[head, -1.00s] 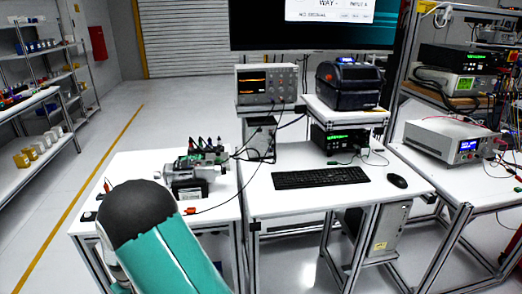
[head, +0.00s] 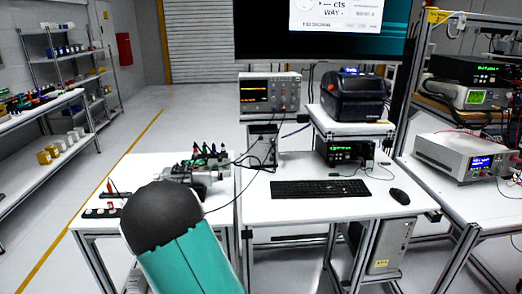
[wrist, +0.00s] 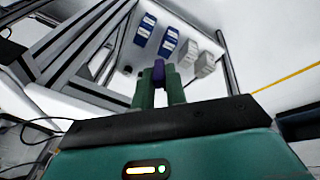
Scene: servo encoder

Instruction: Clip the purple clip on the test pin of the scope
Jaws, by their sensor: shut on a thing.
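My gripper (wrist: 159,84) shows in the wrist view, its two green fingers shut on the purple clip (wrist: 158,69). The clip's purple end sticks up between the fingertips. In the head view my teal arm with its dark rounded joint hides the gripper and the clip. The scope (head: 269,93) stands at the back of the middle bench with its dark screen lit in orange. Its test pin is too small to make out. My gripper's distance from the scope cannot be told.
Several dark clips (head: 209,151) stand on a device on the left table (head: 218,205), with black leads running right. A keyboard (head: 319,189), mouse (head: 399,196) and dark printer (head: 354,97) are on the middle bench.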

